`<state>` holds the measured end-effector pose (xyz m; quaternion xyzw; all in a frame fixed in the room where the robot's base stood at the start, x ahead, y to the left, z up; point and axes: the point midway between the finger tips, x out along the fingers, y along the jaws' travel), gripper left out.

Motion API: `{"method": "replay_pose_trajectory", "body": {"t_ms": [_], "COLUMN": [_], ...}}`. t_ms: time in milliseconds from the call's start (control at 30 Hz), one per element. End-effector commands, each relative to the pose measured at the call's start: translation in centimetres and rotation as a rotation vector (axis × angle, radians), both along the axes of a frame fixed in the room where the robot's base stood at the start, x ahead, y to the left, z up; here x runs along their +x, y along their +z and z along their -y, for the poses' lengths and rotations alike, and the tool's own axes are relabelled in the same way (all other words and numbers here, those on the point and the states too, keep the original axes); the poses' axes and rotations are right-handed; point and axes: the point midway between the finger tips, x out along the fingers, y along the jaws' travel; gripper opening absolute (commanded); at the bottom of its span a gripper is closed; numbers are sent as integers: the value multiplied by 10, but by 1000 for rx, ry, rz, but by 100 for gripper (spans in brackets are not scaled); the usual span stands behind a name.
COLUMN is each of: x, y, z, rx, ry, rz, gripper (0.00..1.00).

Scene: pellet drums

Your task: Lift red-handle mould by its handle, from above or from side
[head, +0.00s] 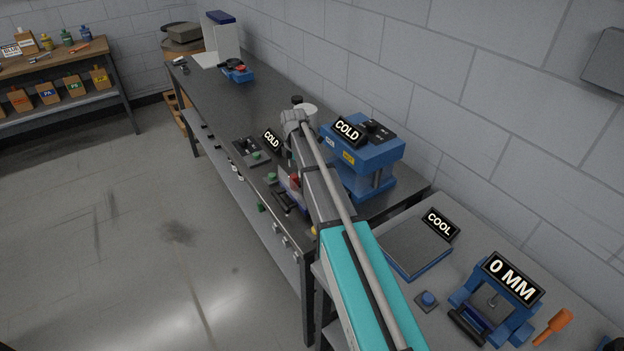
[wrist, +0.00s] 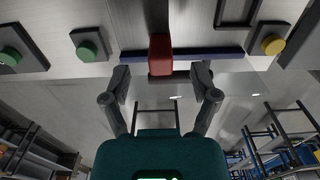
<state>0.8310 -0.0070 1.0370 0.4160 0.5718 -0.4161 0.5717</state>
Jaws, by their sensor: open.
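The red handle (wrist: 160,55) of the mould shows at the top middle of the wrist view, with a dark blue bar (wrist: 215,51) running across behind it. In the head view a small part of the red handle (head: 295,179) shows beside my arm. The rest of the mould is mostly hidden there. My gripper (wrist: 161,73) is open, with one finger to each side of the handle's near end in the picture. Gaps show on both sides. I cannot tell how far the fingertips are from the handle in depth. Nothing is held.
A blue press (head: 362,155) with a COLD sign stands right of my arm on the dark bench (head: 215,105). Green buttons (wrist: 87,50) and a yellow button (wrist: 272,45) lie either side of the handle. A nearer table holds a blue plate (head: 415,245) and a blue gauge vise (head: 490,305).

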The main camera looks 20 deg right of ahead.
Motion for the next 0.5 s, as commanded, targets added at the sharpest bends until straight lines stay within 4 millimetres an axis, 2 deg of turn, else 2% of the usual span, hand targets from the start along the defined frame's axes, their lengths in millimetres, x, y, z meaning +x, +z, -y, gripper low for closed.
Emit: {"method": "replay_pose_trajectory", "body": {"t_ms": [500], "x": [-3], "y": [-35], "z": [-5], "rx": [0], "ry": [1], "rz": [0], "gripper": [77]}}
